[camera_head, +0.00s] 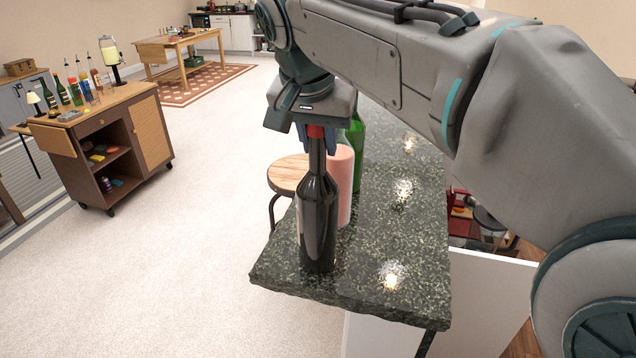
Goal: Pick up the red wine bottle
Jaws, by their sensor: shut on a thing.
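The red wine bottle (317,217) is dark, with a red-topped neck, and stands upright near the front left edge of a dark green stone counter (400,250). My gripper (314,130) is above it, pointing down, and is shut on the red top of its neck. The fingers are only partly visible. Whether the bottle's base touches the counter is hard to tell; it looks at or very near the surface.
A pink cylinder (341,185) stands close behind the bottle, with a green bottle (357,150) behind that. A wooden stool (287,175) is left of the counter. A wheeled bar cart (108,145) with bottles stands at far left. The counter's right part is clear.

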